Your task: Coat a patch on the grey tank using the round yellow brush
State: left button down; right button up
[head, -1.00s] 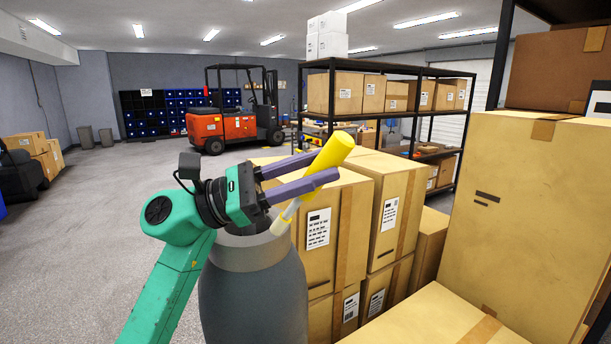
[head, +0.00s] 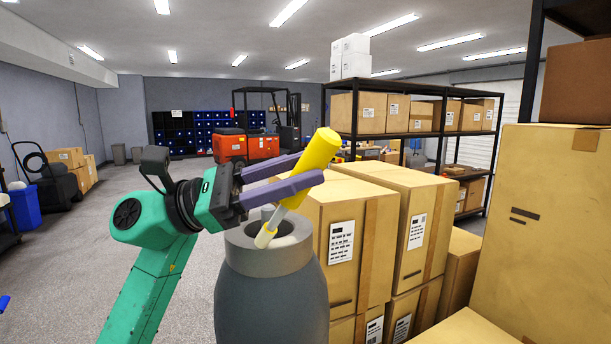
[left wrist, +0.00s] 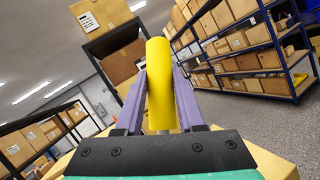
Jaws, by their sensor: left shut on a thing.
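The grey tank (head: 270,300) stands in front of me in the head view, with a lighter grey collar and an opening at its top. My left gripper (head: 296,177) is shut on the round yellow brush (head: 321,149), which also fills the middle of the left wrist view (left wrist: 160,85). The brush is tilted, with its thick yellow end up to the right and its pale tip down to the left. The pale tip overlaps the tank's collar in the picture; I cannot tell whether it touches. My right gripper is not in view.
Stacked cardboard boxes (head: 345,235) stand close to the right of the tank. A tall box (head: 545,220) is further right. A black shelf rack (head: 430,137) and an orange forklift (head: 245,145) are behind. The floor at left (head: 70,260) is mostly clear.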

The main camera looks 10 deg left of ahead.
pick_arm(q)
jog(key=shift+r, duration=0.1)
jog(key=shift+r+p, duration=1.9)
jog(key=shift+r, duration=1.05)
jog(key=shift+r+p, duration=1)
jog(key=shift+r, duration=0.55)
jog(key=shift+f, duration=0.15)
jog(key=shift+w+a+f+b, duration=0.1)
jog(key=shift+a+f+b, duration=0.05)
jog(key=shift+f+b, duration=0.35)
jog(key=shift+w+a+f+b, duration=0.15)
jog(key=shift+f+b, duration=0.2)
jog(key=shift+b, duration=0.2)
jog(key=shift+r, duration=0.1)
